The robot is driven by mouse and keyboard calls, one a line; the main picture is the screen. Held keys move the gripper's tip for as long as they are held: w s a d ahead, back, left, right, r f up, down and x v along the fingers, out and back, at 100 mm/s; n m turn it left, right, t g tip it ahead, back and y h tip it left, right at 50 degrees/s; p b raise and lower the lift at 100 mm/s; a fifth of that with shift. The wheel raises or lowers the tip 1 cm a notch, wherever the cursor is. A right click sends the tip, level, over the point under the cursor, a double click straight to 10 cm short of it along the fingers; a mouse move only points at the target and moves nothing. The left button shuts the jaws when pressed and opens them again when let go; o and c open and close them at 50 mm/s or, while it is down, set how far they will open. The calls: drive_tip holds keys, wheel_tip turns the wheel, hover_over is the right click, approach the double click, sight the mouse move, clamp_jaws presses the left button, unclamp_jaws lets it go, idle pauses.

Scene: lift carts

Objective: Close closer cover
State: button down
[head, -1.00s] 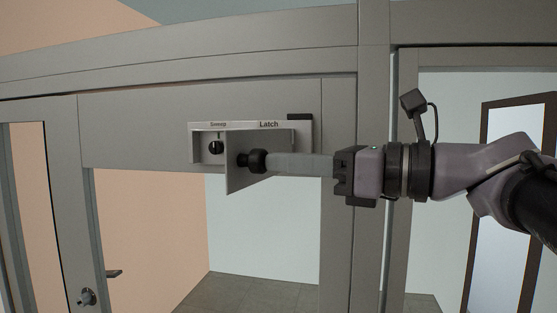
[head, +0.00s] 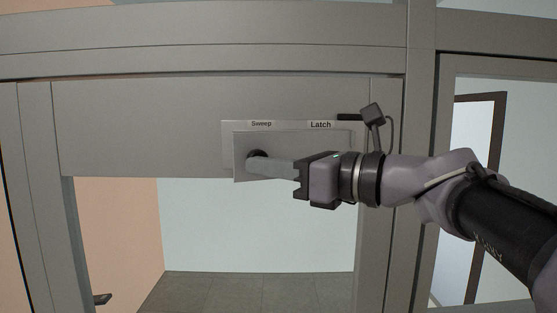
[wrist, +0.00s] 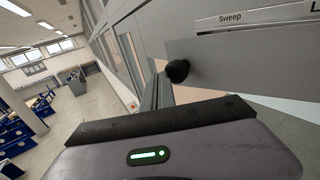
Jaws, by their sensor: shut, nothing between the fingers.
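The closer cover (head: 300,145) is a flat grey plate in front of the closer housing (head: 290,124), whose top strip reads Sweep and Latch. It lies almost flat over the housing, its left edge seeming to stand slightly proud. A black knob (head: 257,154) is near its left side, partly hidden by my fingers. My gripper (head: 250,165) is shut and empty, its fingertips at the knob; I cannot tell whether they touch.
The housing sits on the grey top rail (head: 140,130) of a glass door. A vertical frame post (head: 420,80) stands to the right. A door handle (head: 102,299) is low at left. The wrist view shows an open room with blue furniture (wrist: 12,130).

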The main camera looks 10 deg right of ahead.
sight(243, 158)
drive_tip(key=w+a+p, duration=0.1)
drive_tip(key=w, duration=0.1)
drive_tip(key=w+a, duration=0.1)
drive_tip(key=w, duration=0.1)
drive_tip(key=w+a+p, duration=0.1)
drive_tip(key=w, duration=0.1)
drive_tip(key=shift+w+a+p, duration=0.3)
drive_tip(key=shift+w+a, duration=0.1)
drive_tip(key=shift+w, duration=0.4)
drive_tip(key=shift+w+p, duration=0.3)
drive_tip(key=shift+w, duration=0.1)
drive_tip(key=shift+w+d, duration=0.1)
drive_tip(key=shift+d, duration=0.3)
